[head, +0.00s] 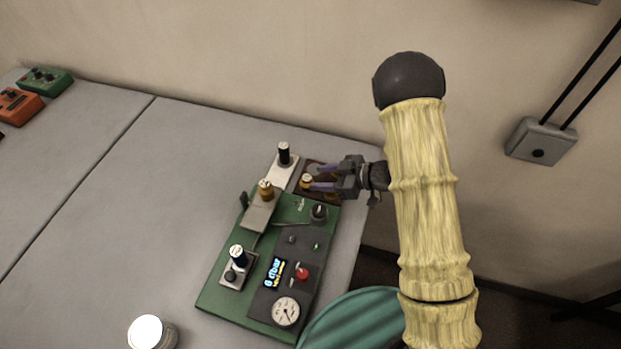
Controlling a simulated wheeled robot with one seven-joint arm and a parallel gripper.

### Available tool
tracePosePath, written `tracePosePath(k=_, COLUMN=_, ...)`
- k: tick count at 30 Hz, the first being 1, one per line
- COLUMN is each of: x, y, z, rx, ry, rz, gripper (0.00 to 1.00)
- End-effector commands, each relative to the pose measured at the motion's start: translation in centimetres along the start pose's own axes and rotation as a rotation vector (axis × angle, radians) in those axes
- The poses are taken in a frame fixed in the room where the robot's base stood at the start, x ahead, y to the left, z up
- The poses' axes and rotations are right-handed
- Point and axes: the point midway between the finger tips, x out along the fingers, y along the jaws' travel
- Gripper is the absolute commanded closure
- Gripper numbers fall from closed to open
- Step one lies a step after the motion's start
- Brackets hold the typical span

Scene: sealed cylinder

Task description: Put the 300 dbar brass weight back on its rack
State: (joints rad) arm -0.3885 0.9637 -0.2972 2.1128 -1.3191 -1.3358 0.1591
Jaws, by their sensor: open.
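A small brass weight (306,181) with a pale top is on the dark brown rack (323,196) at the back right of the green panel. Another brass-coloured piece with a white top (265,187) stands on a grey plate on the panel. I cannot read the labels, so I cannot tell which is the 300 dbar one. My gripper (312,177) reaches in from the right with its purplish fingers apart. The fingertips are at the brass weight on the rack; I cannot tell whether they touch it. My gripper hides part of the rack.
A black, white-topped post (284,153) stands behind. A white-topped jar (150,333) is in front. The table's left is mostly clear.

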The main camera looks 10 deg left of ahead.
Motion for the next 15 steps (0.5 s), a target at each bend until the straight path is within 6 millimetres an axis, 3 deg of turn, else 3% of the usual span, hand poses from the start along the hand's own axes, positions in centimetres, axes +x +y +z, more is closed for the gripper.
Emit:
tracePosePath(k=9, x=-5.8, y=0.1, z=0.1, rx=-0.001, ry=0.001, rz=0.003, gripper=0.54)
tracePosePath(k=15, x=-6.9, y=0.0, z=0.0, rx=-0.001, ry=0.000, rz=-0.001, gripper=0.54)
